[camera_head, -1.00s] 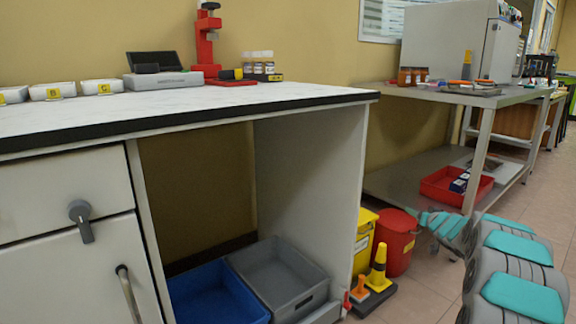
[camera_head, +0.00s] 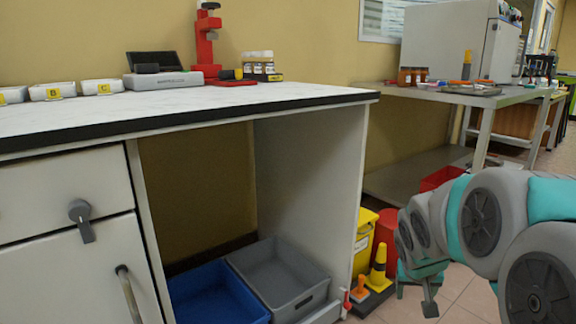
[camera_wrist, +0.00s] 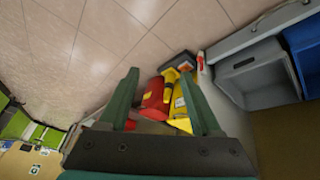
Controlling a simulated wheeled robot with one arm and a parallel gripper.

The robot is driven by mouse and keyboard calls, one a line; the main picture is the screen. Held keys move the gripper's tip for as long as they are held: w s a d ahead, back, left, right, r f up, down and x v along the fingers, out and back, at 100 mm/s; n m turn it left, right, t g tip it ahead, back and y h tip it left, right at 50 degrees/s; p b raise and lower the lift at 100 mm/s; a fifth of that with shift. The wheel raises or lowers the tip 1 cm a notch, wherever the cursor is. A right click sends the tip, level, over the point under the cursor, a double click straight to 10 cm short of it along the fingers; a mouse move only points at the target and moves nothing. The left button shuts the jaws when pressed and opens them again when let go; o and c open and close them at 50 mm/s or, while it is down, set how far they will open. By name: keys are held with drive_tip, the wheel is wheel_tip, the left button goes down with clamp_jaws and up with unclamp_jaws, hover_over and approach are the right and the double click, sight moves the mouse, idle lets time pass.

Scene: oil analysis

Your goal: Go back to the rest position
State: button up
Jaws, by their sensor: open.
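My gripper (camera_wrist: 163,95) shows in the wrist view with its two green fingers spread apart and nothing between them in its grasp. Beyond the fingers, on the floor, are a red bin (camera_wrist: 153,98) and a yellow bin (camera_wrist: 180,104). In the head view my arm comes in from the right edge, and the gripper end (camera_head: 424,285) hangs low at the right, in front of the floor beside the white bench (camera_head: 330,180). The arm partly hides the red bin (camera_head: 386,232).
A blue tray (camera_head: 215,300) and a grey tray (camera_head: 318,279) sit under the bench. The yellow bin (camera_head: 364,238) and a yellow-black cone (camera_head: 377,268) stand beside it. A metal table (camera_head: 465,97) is behind my arm, with a red tray (camera_head: 440,177) on its lower shelf.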

drive_tip(key=s+a+f+n+g+y, duration=0.15)
drive_tip(key=s+a, duration=0.25)
drive_tip(key=s, duration=0.6)
drive_tip(key=s+a+f+g, duration=0.1)
drive_tip(key=s+a+g, duration=0.25)
drive_tip(key=s, duration=0.55)
drive_tip(key=s+a+f+n+g+y, duration=0.1)
drive_tip(key=s+a, duration=0.4)
drive_tip(key=s, duration=0.5)
wheel_tip(320, 180, up, 14)
drive_tip(key=p, duration=1.3)
drive_tip(key=shift+s+p, duration=0.4)
drive_tip(key=shift+s, duration=0.05)
drive_tip(key=shift+y, duration=0.25)
